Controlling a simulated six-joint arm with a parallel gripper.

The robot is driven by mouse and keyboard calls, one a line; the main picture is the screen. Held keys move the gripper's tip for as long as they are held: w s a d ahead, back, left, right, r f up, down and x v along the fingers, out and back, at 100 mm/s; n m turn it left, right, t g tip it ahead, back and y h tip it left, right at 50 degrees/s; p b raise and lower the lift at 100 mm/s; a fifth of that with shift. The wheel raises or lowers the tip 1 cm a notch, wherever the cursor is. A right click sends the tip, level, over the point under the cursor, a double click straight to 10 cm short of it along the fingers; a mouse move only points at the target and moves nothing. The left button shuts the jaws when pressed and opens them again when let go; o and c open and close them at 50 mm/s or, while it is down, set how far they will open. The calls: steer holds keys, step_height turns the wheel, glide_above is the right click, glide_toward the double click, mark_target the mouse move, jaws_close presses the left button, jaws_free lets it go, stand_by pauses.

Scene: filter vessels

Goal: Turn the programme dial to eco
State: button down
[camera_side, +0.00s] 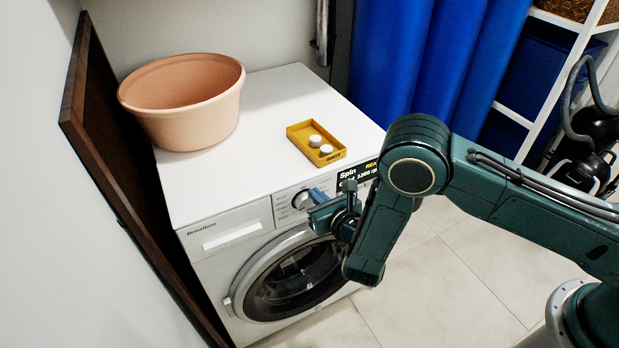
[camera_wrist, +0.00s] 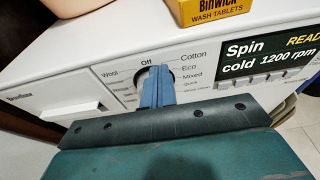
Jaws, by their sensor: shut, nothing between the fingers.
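The programme dial (camera_side: 299,200) is a round knob on the front panel of the white washing machine (camera_side: 212,195). In the wrist view the dial (camera_wrist: 141,80) is mostly hidden behind my fingers. Printed labels ring it: Off at the top, Wool at the left, Cotton at the upper right, and Eco (camera_wrist: 189,68) and Mixed below that. My gripper (camera_side: 313,194) is at the dial, its blue fingers (camera_wrist: 157,70) shut together with nothing between them. The tips overlap the dial's face; I cannot tell whether they touch it. The dial's pointer is hidden.
The display (camera_wrist: 270,53) right of the dial reads "Spin", "cold" and "1200 rpm". A yellow tray (camera_side: 298,133) with white tablets and a peach tub (camera_side: 185,105) stand on top of the machine. A drawer handle (camera_wrist: 72,105) is at the left. The round door (camera_side: 295,280) is below.

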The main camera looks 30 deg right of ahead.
stand_by(0.6)
steer(key=shift+d+r, duration=0.15)
steer(key=shift+r, duration=0.15)
steer(key=shift+s, duration=0.15)
steer(key=shift+f+v, duration=0.25)
steer(key=shift+v, duration=0.7)
steer(key=shift+f+v, duration=0.2)
steer(key=shift+v, duration=0.75)
steer(key=shift+f+v, duration=0.25)
steer(key=shift+v, duration=0.65)
steer(key=shift+s, duration=0.15)
steer(key=a, duration=0.1)
steer(key=s+a, duration=0.1)
steer(key=a, duration=0.1)
steer(key=shift+a+f, duration=0.2)
steer(key=shift+a, duration=0.1)
steer(key=shift+w, duration=0.15)
